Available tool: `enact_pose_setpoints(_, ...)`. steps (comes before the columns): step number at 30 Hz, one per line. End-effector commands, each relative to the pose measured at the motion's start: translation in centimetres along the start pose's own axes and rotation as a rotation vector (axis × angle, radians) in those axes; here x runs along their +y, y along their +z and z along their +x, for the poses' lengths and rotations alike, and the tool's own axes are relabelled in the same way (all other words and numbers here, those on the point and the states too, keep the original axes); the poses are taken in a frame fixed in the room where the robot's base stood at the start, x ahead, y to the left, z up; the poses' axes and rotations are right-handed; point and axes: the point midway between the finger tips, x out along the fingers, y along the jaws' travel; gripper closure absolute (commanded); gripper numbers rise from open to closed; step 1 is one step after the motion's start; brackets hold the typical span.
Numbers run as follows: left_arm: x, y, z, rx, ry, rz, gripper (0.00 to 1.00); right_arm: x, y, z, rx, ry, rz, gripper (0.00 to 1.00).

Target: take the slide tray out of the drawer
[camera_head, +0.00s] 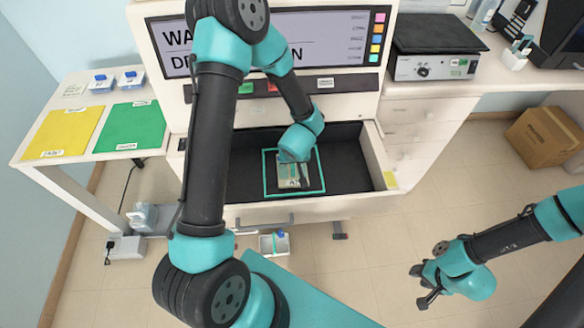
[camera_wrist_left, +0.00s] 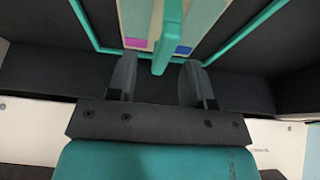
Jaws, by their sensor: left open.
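The slide tray (camera_head: 292,183) lies in the open drawer (camera_head: 345,165), inside a teal outline (camera_head: 321,170) on the dark drawer floor. It is partly hidden by my left wrist in the head view. In the left wrist view, the tray's teal handle bar (camera_wrist_left: 160,58) runs between the fingers of my left gripper (camera_wrist_left: 157,78), which is open with a gap on both sides. Slides with magenta and blue ends show beside the bar. My right gripper (camera_head: 424,286) is over the floor at the right, far from the drawer, with its fingers apart and empty.
The drawer front has a bar handle (camera_head: 264,222). A screen cabinet (camera_head: 330,40) stands behind the drawer. A side table with yellow (camera_head: 63,133) and green (camera_head: 130,127) mats is at left. A hotplate-like device (camera_head: 435,50) and cardboard box (camera_head: 545,137) are at right.

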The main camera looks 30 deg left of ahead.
Motion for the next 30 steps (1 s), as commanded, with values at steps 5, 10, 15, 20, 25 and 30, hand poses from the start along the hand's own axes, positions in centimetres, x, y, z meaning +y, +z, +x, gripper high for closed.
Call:
enact_pose_setpoints(5,-0.2,-0.1,1.7,-0.002,-0.001,-0.001,0.53,0.0,0.0,0.0,0.0,0.0,0.0,0.61)
enact_pose_setpoints(10,-0.4,-0.3,4.0,-0.002,-0.001,0.0,0.53,0.0,0.0,0.0,0.0,0.0,0.0,0.61)
enact_pose_setpoints(15,-0.4,-0.3,5.1,-0.001,0.0,0.001,0.53,0.0,0.0,0.0,0.0,0.0,0.0,0.61)
enact_pose_setpoints(20,-0.4,-0.3,5.1,0.0,0.0,0.0,0.53,0.0,0.0,0.0,0.0,0.0,0.0,0.61)
enact_pose_setpoints(25,-0.4,-0.3,5.1,0.0,0.0,0.0,0.53,0.0,0.0,0.0,0.0,0.0,0.0,0.61)
enact_pose_setpoints(30,-0.4,-0.3,5.1,0.0,0.0,0.0,0.57,0.0,0.0,0.0,0.0,0.0,0.0,0.61)
